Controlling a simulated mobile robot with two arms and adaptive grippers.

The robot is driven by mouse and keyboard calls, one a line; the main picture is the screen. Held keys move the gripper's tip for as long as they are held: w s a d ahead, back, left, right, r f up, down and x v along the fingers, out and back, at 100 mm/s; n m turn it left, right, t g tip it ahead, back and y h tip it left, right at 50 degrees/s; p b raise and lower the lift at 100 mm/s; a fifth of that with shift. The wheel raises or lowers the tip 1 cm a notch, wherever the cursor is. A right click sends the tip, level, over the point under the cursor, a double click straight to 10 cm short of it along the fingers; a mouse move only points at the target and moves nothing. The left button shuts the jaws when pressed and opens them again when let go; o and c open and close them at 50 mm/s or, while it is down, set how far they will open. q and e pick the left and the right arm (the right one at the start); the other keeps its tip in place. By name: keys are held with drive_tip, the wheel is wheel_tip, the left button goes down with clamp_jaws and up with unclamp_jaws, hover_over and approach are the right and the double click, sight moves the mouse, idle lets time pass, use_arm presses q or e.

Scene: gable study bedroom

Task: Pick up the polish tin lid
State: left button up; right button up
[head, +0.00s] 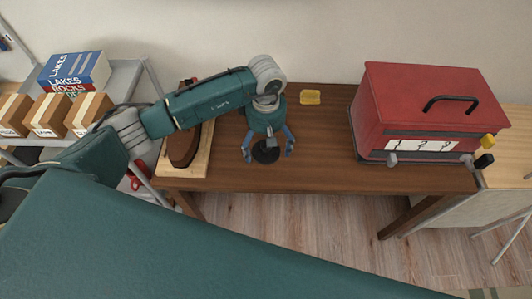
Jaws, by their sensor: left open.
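A small dark round piece (266,154), which looks like the polish tin lid, lies on the brown wooden table near its front edge, left of the middle. Whether it lies alone or on a tin I cannot tell. My left gripper (268,152) points down over it, open, with one blue finger on each side of the dark piece. The fingers look apart from it, and the gripper body hides its far side. My right gripper is not in view.
A red box (425,105) with a black handle and a numbered label stands at the right. A small yellow item (310,97) lies behind the gripper. A brown shoe-like item (183,147) rests on a pale board (200,163) at left. Free tabletop (325,150) lies between gripper and box.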

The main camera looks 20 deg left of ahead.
use_arm(q)
drive_tip(key=shift+f, duration=0.6)
drive_tip(key=shift+r, duration=0.1)
drive_tip(key=c, duration=1.2)
drive_tip(key=shift+r, duration=0.1)
